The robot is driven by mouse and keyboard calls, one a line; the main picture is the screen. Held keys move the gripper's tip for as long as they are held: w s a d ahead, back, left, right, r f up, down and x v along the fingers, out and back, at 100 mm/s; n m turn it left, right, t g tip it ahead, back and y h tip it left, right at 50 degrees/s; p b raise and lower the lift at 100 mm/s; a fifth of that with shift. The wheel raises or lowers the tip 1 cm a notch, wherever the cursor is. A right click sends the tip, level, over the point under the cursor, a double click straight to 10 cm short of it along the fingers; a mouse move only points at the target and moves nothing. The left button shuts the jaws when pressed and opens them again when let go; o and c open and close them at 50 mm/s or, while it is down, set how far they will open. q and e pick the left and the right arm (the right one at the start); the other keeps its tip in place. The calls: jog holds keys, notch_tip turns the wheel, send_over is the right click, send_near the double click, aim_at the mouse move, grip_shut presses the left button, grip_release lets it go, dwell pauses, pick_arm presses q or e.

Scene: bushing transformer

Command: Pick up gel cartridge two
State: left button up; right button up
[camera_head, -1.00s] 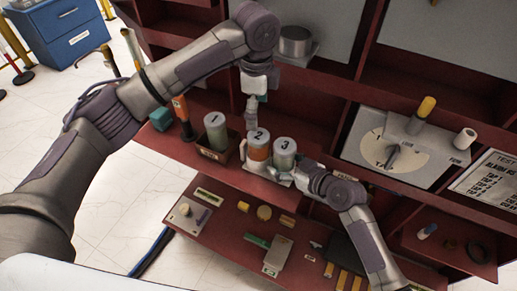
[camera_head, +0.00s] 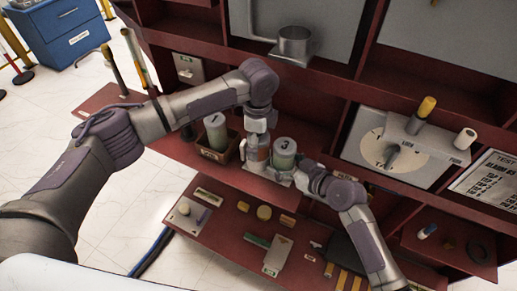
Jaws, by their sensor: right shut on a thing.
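Gel cartridge two (camera_head: 262,154), orange with a grey top, stands in a white holder (camera_head: 252,167) on the red shelf. My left gripper (camera_head: 257,142) points down at its top and hides its number. Whether the fingers are open or shut cannot be seen. Cartridge three (camera_head: 284,157), grey-green, stands just right of it in the same holder. My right gripper (camera_head: 290,178) is low at the holder's right side, shut on what appears to be the holder. Its fingertips are partly hidden.
Cartridge one (camera_head: 215,134) stands in a brown box (camera_head: 213,156) to the left. A metal cup (camera_head: 294,45) sits on a bracket behind. A grey dial panel (camera_head: 395,145) is at the right. Small parts lie on the lower red shelf (camera_head: 225,222).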

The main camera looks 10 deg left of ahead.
pick_arm(q)
jog(key=c, duration=1.4)
jog(key=shift+c, duration=0.2)
jog(key=shift+r, duration=0.2)
notch_tip(320, 180, up, 7)
jog(key=shift+w, duration=0.1)
jog(key=s+a, duration=0.2)
jog(key=s, duration=0.6)
jog(key=s+a, duration=0.3)
jog(key=s, duration=0.6)
jog(key=shift+s+a+f, duration=0.15)
jog(key=shift+a, duration=0.1)
